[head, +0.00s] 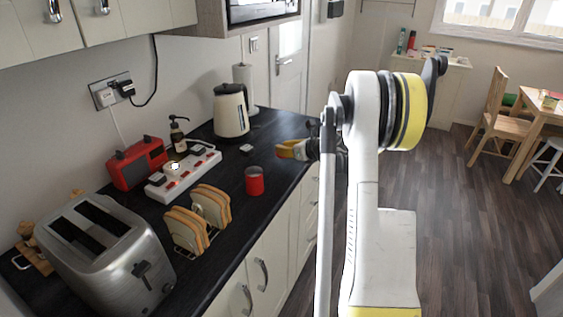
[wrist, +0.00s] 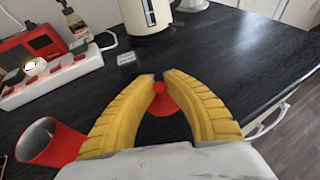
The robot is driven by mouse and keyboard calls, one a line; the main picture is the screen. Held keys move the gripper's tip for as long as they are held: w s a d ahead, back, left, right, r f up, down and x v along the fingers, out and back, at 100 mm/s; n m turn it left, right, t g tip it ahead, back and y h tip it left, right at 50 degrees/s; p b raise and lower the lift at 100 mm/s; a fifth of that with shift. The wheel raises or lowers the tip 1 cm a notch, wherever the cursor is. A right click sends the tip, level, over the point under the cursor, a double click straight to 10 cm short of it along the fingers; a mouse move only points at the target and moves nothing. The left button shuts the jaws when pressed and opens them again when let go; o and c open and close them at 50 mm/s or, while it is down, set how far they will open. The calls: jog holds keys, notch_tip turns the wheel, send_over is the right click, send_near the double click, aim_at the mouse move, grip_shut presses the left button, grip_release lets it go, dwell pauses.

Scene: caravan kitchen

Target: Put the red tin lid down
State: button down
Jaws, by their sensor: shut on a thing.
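My gripper (wrist: 160,80) has its yellow fingers closed on the red tin lid (wrist: 162,104), which shows between the fingertips in the wrist view. In the head view my gripper (head: 281,152) is over the counter near its front edge, and I cannot make out the lid there. The gap between the lid and the counter is not clear. The red tin (head: 254,182) stands open on the counter, nearer the camera than my gripper. In the wrist view the tin (wrist: 45,146) is at the lower left, apart from the fingers, with its grey inside showing.
The black counter (wrist: 245,50) is clear to the right of my gripper in the wrist view. A small dark block (head: 246,149), a kettle (head: 230,112), a white power strip (head: 184,176), a toast rack (head: 187,238) and a toaster (head: 98,258) stand on it.

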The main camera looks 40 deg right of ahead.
aim_at(282, 157)
jog(key=shift+w+a+f, duration=0.1)
jog(key=shift+w+f, duration=0.05)
jog(key=shift+f, duration=0.05)
jog(key=shift+f+b, duration=0.95)
jog(key=shift+f, duration=0.9)
jog(key=shift+f, duration=0.1)
jog(key=shift+f, duration=0.15)
jog(key=c, duration=1.5)
grip_release()
